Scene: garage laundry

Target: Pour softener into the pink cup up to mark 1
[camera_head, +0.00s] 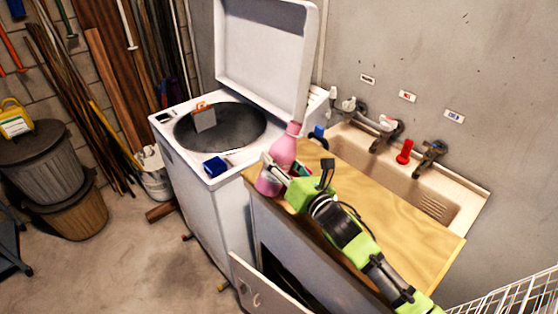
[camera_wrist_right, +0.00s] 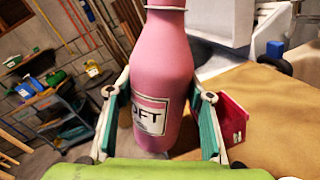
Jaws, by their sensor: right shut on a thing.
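The pink softener bottle (camera_head: 284,148), with a white label ending in "FT" (camera_wrist_right: 152,115), is between the two fingers of my right gripper (camera_head: 284,169). The fingers press its sides around mid-height, as the right wrist view (camera_wrist_right: 160,125) shows. In the head view the bottle leans, its neck up and to the right, at the left end of the wooden counter. A pinkish-red cup (camera_wrist_right: 232,118) with pale marks stands on the counter just right of the bottle in the right wrist view. In the head view my gripper largely hides it. My left gripper is not in view.
The wooden counter (camera_head: 400,225) is mostly clear. Behind it is a sink (camera_head: 450,190) with taps and a red object (camera_head: 405,152). Left stands the open washer (camera_head: 208,225), with a blue box (camera_head: 215,166) on its rim. A cabinet door (camera_head: 262,290) hangs open below.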

